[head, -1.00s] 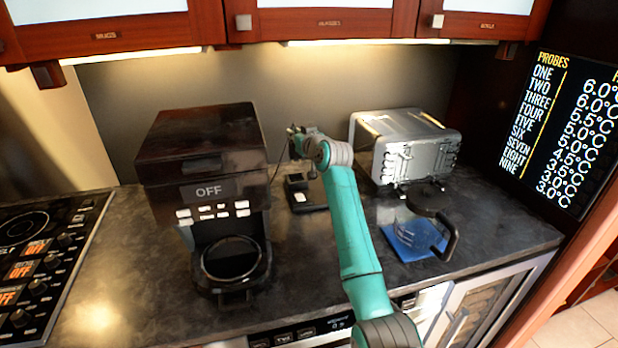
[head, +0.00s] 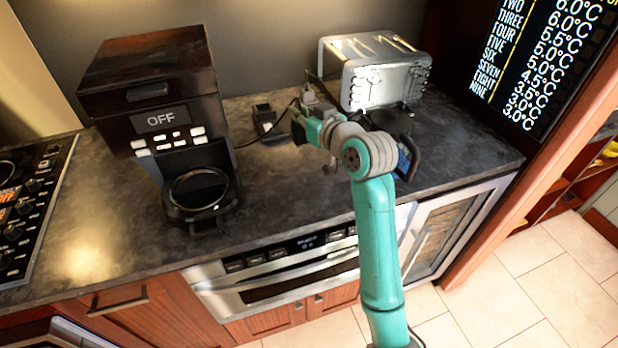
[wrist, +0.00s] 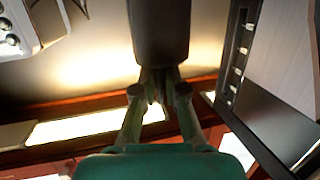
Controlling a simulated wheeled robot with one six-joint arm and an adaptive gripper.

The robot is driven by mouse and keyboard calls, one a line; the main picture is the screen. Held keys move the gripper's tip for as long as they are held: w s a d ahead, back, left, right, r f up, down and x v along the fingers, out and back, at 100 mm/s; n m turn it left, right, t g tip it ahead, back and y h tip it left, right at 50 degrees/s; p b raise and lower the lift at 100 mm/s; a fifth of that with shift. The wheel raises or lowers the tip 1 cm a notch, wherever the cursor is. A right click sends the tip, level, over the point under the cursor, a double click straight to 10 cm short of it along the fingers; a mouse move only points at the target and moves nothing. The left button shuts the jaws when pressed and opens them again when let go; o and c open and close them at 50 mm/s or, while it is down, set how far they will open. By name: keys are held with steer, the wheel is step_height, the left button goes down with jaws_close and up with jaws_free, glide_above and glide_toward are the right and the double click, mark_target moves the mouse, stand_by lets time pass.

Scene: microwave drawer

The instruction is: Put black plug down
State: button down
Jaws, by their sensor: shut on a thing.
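My gripper (head: 303,123) is above the counter, between the coffee machine and the metal toaster oven. In the wrist view, my gripper (wrist: 159,88) has its fingers closed on a dark block, which I take as the black plug (wrist: 160,38). In the head view, the plug is small and dark at the fingertips, hard to make out. A thin dark cable runs from the gripper area down to the left onto the counter. The plug looks clear of the counter, but its height is hard to tell.
The coffee machine (head: 160,100) reads OFF at the left. A small black device (head: 264,114) lies on the counter (head: 290,185) behind my gripper. The front counter is clear.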

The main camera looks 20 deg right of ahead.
steer(key=shift+s, duration=0.65)
steer(key=shift+s+d+f, duration=0.1)
steer(key=shift+s+f, duration=0.1)
steer(key=shift+f, duration=4.8)
steer(key=shift+f, duration=0.25)
steer(key=shift+s+f, duration=0.15)
steer(key=shift+f, duration=0.45)
steer(key=c, duration=1.2)
jaws_free()
steer(key=shift+f, duration=0.1)
steer(key=shift+r, duration=0.5)
steer(key=v, duration=0.8)
steer(key=r+v, duration=0.1)
steer(key=v, duration=0.3)
